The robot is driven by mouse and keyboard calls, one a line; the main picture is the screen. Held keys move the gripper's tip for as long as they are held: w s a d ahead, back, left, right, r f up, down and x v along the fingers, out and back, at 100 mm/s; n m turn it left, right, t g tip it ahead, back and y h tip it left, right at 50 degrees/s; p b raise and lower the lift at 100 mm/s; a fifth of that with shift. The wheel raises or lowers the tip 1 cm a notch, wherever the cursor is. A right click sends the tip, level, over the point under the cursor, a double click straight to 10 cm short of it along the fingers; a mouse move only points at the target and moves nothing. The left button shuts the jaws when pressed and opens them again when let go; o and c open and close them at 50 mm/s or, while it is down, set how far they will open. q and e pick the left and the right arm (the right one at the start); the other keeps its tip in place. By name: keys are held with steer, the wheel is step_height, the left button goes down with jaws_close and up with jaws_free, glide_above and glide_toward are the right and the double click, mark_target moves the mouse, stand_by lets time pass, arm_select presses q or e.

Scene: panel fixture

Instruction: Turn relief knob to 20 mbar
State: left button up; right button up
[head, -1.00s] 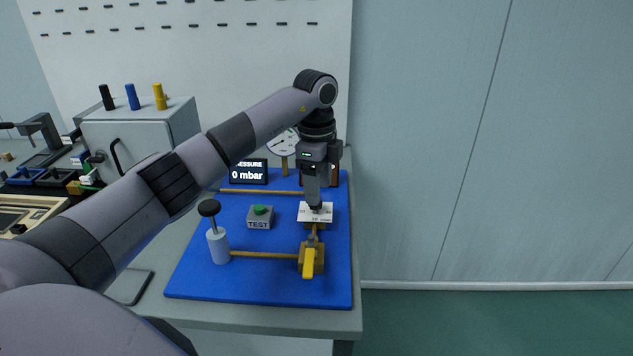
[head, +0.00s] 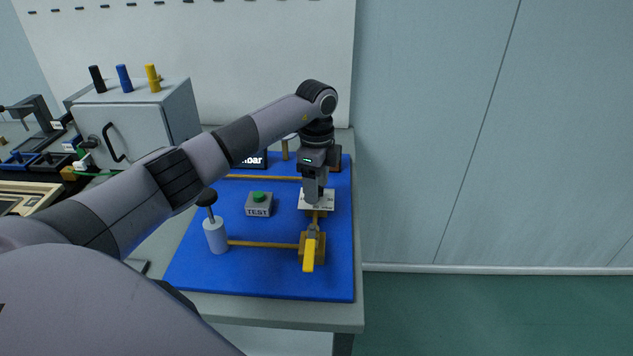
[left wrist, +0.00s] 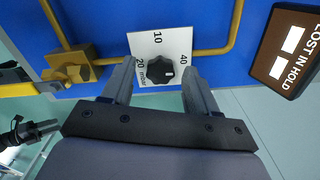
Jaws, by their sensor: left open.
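The relief knob (left wrist: 157,70) is black and round, with a small white mark on its right side in the left wrist view. It sits on a white dial plate (left wrist: 142,44) marked 10, 20 mbar and 40. The plate also shows in the head view (head: 327,200), where my gripper hides the knob. My left gripper (head: 311,202) points down over the plate. In the left wrist view its open fingers (left wrist: 158,72) lie on either side of the knob, with gaps visible. Contact cannot be seen.
A yellow-handled valve (head: 309,252) stands in front of the plate on the blue board (head: 275,280). A green TEST button (head: 259,197) and a hand pump (head: 215,236) are to the left. The pressure display (head: 255,162) is mostly hidden by my arm.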

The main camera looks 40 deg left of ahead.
arm_select(q)
steer(key=c, duration=1)
steer(key=shift+c, duration=0.2)
steer(key=shift+m, duration=0.3)
